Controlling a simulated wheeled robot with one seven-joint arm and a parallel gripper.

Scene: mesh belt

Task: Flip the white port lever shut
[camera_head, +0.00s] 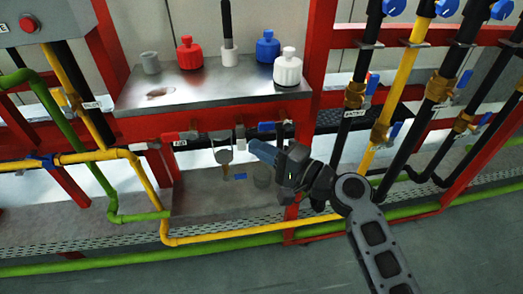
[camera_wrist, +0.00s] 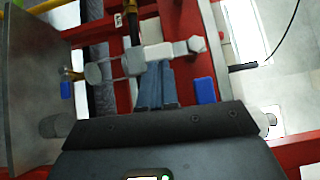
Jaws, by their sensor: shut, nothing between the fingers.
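The white port lever (camera_wrist: 160,53) lies across the upper middle of the wrist view, with a hexagonal end at its right. In the wrist view the fingertips (camera_wrist: 155,68) reach to the lever's near edge. I cannot tell whether they touch it.
A blue handle (camera_wrist: 205,90) is right of my fingers in the wrist view. The red handle (camera_head: 172,136) is on the beam further left. Above is a metal shelf (camera_head: 215,88) with red, white and blue capped ports. Pipes with valves stand at the right.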

